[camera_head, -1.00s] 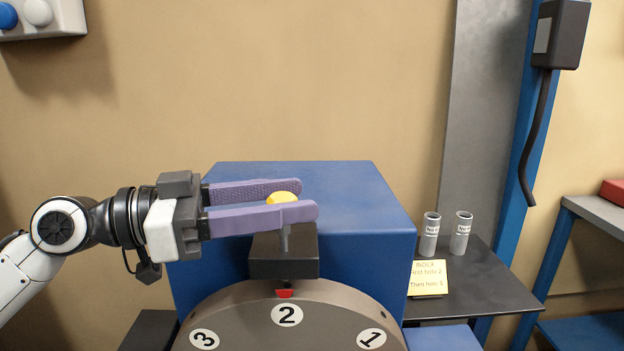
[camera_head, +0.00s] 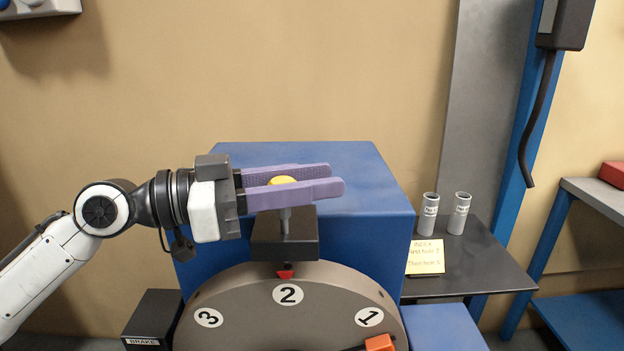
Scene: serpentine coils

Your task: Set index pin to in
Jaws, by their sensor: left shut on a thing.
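The index pin has a yellow knob (camera_head: 283,181) on a grey metal shaft (camera_head: 285,219) that rises from a dark block (camera_head: 284,240). The block sits above the round grey-brown dial plate (camera_head: 255,305). My left gripper (camera_head: 334,179) reaches in from the left with its purple fingers on both sides of the knob, shut on it. The shaft shows between the knob and the block. A red pointer (camera_head: 285,274) under the block lines up with the number 2 (camera_head: 288,294). My right gripper is not in view.
A blue housing (camera_head: 372,185) stands behind the dial. On the right, a dark shelf (camera_head: 470,282) holds two grey cylinders (camera_head: 428,212) and a yellow note (camera_head: 426,257).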

